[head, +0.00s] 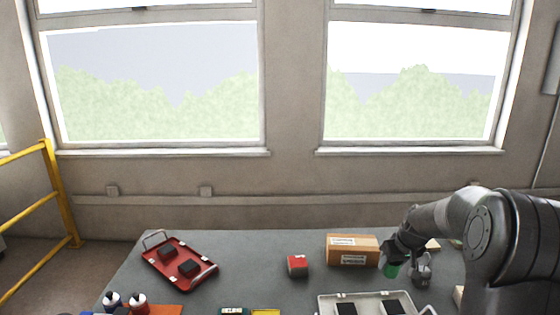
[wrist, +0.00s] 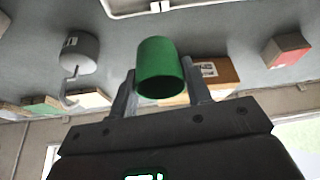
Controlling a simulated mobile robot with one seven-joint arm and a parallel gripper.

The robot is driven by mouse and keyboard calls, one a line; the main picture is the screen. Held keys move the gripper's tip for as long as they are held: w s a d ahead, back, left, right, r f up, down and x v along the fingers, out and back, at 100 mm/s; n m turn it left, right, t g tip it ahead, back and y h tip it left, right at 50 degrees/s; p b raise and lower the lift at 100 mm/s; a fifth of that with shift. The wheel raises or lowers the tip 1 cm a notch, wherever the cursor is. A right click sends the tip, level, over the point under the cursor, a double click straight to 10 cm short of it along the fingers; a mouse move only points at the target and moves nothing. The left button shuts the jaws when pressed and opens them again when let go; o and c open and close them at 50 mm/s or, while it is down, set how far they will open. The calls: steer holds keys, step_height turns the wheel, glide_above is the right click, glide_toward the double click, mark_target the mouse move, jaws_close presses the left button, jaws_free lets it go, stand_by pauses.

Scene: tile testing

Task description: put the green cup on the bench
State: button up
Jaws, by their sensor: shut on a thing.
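The green cup (head: 391,271) is at the right of the bench (head: 240,275) in the head view, partly hidden by my gripper (head: 393,262). In the wrist view the green cup (wrist: 161,66) sits between the two fingers of my gripper (wrist: 160,85), which is shut on it. Its dark open end faces the wrist camera. I cannot tell whether the cup's base touches the bench top.
A grey hooked weight (head: 422,270) stands close right of the cup. A cardboard box (head: 352,250) and a red box (head: 298,265) are to the left. A grey tray (head: 326,306) is in front, and a red tray (head: 158,266) lies far left. The bench between red tray and red box is clear.

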steer(key=a+f, duration=0.1)
steer(key=a, duration=0.3)
steer(key=s+a+f+n, duration=0.1)
steer(key=a, duration=0.3)
steer(key=s+a+f+n, duration=0.1)
steer(key=a, duration=0.3)
steer(key=shift+s+a+f+y, duration=0.15)
steer(key=shift+a+f+y, duration=0.1)
steer(key=shift+y, duration=0.05)
steer(key=s+d+r+m+h, duration=0.1)
steer(key=s+d+r+m, duration=0.2)
steer(key=d, duration=0.7)
steer(key=s+d+r+m+h, duration=0.1)
steer(key=s+d+m, duration=0.1)
steer(key=s+d, duration=0.5)
steer(key=s+d+r+m+h, duration=0.1)
steer(key=s+d+r+m, duration=0.15)
steer(key=d, duration=0.95)
glide_above(425, 298)
steer(key=s, duration=0.2)
steer(key=shift+g, duration=0.3)
steer(key=f, duration=0.6)
steer(key=shift+w+a+f, duration=0.15)
steer(key=shift+a+f, duration=0.15)
steer(key=shift+f, duration=2.05)
steer(key=shift+f, duration=0.1)
steer(key=o, duration=1)
